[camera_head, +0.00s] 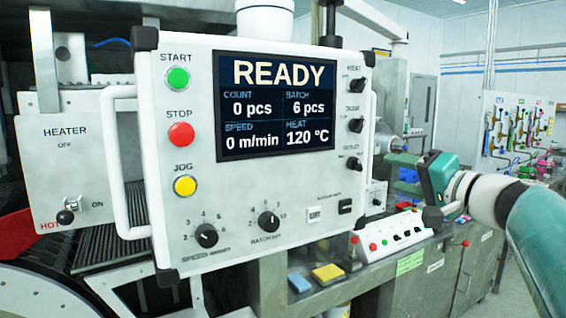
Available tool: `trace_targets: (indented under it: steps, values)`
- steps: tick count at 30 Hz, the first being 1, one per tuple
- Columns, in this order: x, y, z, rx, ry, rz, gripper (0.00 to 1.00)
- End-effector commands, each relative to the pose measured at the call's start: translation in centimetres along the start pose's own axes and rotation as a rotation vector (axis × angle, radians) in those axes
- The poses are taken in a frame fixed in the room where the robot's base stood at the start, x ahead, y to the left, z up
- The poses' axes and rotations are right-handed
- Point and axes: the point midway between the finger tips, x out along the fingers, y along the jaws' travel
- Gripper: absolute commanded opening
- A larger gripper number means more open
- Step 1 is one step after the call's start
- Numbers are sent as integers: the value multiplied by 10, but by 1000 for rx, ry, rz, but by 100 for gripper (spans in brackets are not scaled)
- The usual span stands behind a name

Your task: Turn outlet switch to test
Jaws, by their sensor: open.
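The white control panel (225,190) stands upright in the middle of the camera_head view. The outlet switch (353,163) is the lowest of three small black knobs down its right side. Its label is small, and its setting is too small to read. My gripper (396,150) is to the right of the panel, on the end of my teal and white arm, and points left toward the outlet switch. The gripper is open, apart from the knob, and appears empty.
The upper knob (357,85) and middle knob (356,125) sit close above the switch. The panel screen (276,104) reads READY. A white handle (373,130) runs along the panel's right edge. A metal bench with a button box (395,233) lies below right.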

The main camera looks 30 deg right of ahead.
Motion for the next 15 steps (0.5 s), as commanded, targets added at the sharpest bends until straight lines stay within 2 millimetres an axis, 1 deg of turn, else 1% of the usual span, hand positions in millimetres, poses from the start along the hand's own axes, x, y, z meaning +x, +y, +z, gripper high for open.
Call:
trace_targets:
  steps: [1,9,12,15]
  values:
    - [11,0,0,0,-3,1,52]
    - [66,2,0,0,-3,1,52]
    - [83,2,0,1,-4,1,52]
    - [95,2,-2,1,-1,1,52]
